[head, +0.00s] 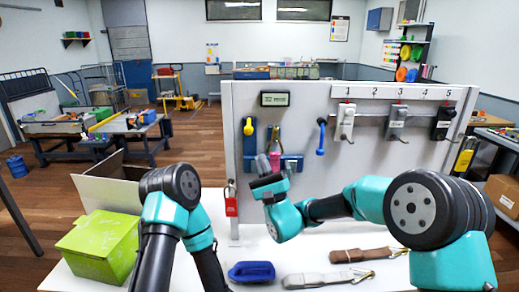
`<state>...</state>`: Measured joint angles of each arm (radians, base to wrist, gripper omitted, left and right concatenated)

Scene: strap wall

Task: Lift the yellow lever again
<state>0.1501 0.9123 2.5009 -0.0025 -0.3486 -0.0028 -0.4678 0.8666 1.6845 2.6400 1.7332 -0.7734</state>
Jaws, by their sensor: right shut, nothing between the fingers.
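The yellow lever (248,126) is near the top of a blue plate at the upper left of the white upright panel. It looks short from here; I cannot tell its exact tilt. My right gripper (262,181) is shut and empty, in front of the panel's lower left part. It is below the yellow lever and a little to its right, apart from it in the picture. My left arm is folded at the front left, and its gripper is out of the picture.
A blue lever (320,137) hangs to the right, and a pink and green item (275,148) stands between the levers. A red padlock (231,199) hangs at the panel's left edge. A green box (98,246) and straps (325,279) lie on the table.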

